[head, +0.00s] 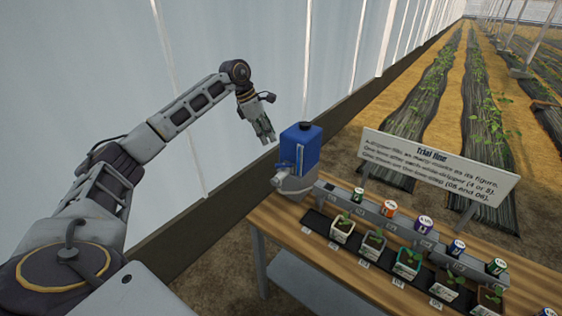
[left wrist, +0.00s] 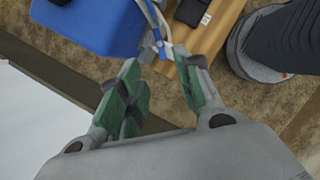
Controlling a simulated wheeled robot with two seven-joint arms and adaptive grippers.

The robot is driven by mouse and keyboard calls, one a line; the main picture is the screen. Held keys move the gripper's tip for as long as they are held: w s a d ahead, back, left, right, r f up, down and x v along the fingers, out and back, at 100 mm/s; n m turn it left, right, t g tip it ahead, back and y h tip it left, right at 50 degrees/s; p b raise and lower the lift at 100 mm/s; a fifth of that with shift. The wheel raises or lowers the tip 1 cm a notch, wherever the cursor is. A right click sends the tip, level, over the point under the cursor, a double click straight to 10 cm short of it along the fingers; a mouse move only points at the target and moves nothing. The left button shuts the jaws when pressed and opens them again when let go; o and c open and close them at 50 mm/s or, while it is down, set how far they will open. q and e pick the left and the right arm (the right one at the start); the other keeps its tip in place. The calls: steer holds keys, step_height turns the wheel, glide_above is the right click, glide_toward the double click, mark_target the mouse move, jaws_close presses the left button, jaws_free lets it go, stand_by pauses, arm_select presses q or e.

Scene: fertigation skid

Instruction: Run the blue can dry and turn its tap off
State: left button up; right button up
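The blue can (head: 303,142) stands on a grey stand (head: 296,185) at the near left end of the wooden bench. A small tap with a blue handle (head: 284,164) shows low on its left side; I cannot tell its setting. The can's level inside is not visible. My left gripper (head: 265,132) is in the air just left of the can, apart from it. In the left wrist view its green-padded fingers (left wrist: 160,82) are spread and empty, with the blue can (left wrist: 98,22) beyond them at the top left. My right gripper is in neither view.
The bench (head: 263,216) carries a grey rail (head: 372,210) with several coloured dripper cups and a row of small plant pots in a black tray. A "Trial line" sign (head: 436,168) stands behind them. A dark low wall runs behind the can.

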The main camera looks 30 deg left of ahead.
mark_target(283, 164)
arm_select(q)
steer(key=p+x, duration=0.1)
steer(key=x, duration=1)
steer(key=shift+d+f, duration=0.15)
steer(key=shift+w+d+f, duration=0.15)
steer(key=shift+w+f, duration=0.05)
steer(key=shift+f, duration=0.55)
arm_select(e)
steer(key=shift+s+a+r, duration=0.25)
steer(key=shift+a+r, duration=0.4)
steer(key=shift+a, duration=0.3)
arm_select(q)
steer(key=shift+c, duration=0.3)
jaws_close()
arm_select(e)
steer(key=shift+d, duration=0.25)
